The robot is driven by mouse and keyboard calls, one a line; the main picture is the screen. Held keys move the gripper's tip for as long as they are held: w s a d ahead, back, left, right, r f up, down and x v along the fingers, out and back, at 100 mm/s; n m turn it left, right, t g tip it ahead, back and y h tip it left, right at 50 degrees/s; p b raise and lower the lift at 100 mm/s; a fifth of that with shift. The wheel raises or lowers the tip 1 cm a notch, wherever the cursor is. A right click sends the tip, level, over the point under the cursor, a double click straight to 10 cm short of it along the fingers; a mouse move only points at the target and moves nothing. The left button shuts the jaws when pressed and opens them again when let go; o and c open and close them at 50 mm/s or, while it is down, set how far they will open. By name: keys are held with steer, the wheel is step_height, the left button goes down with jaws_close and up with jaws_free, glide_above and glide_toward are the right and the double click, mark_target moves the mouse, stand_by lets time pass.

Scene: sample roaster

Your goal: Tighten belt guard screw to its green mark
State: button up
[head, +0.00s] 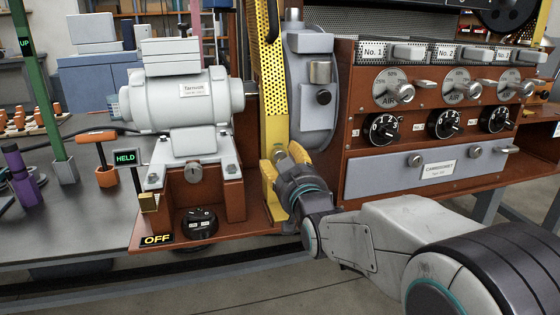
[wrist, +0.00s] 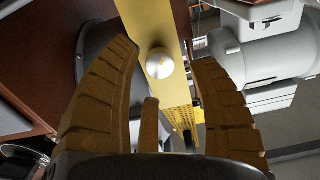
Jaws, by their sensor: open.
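The yellow belt guard (head: 272,85) runs upright between the motor and the roaster cabinet. It fills the upper middle of the wrist view (wrist: 155,20). A round, shiny silver screw head (wrist: 160,63) sits on the guard's yellow face. My gripper (head: 282,162) is at the guard's lower end, its yellow fingers spread. In the wrist view my gripper (wrist: 165,58) is open, with one finger on each side of the screw head and visible gaps between. I cannot make out a green mark in either view. In the head view my gripper mostly hides the screw.
A pale motor (head: 190,100) stands left of the guard, with a black knob (head: 200,222) and an OFF label (head: 157,239) below. The brown cabinet (head: 350,120) with dials and a grey drawer (head: 400,172) is close on the right. Orange-handled tools (head: 97,137) stand at left.

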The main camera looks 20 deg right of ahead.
mark_target(281, 158)
steer(key=shift+w, duration=1.65)
steer(key=shift+o, duration=0.3)
jaws_close()
